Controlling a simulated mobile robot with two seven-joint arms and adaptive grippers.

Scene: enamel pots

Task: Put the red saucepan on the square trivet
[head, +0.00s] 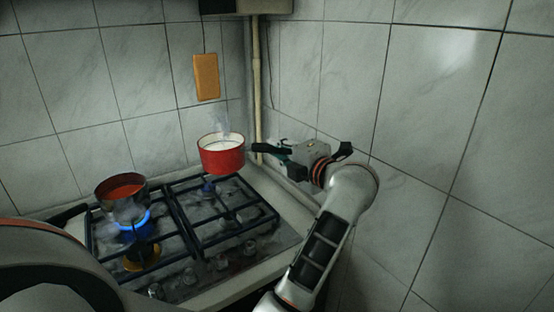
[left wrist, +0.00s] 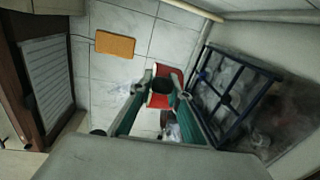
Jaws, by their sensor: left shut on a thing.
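The red saucepan (head: 222,160), with white contents and rising vapour, appears level above the back of the stove grate. My left gripper (head: 284,153) is shut on its black handle (head: 265,148), to the right of the pan. In the left wrist view, the red pan (left wrist: 168,74) shows between and beyond the fingers (left wrist: 160,84), partly hidden by the handle and fingers. I cannot make out a square trivet in either view. My right gripper is not in view.
The black stove grate (head: 188,205) lies below the pan. A dark pot with red contents (head: 122,188) stands over a blue flame (head: 135,222) at left. An orange board (head: 206,77) hangs on the tiled wall. A pipe (head: 256,90) runs down the corner.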

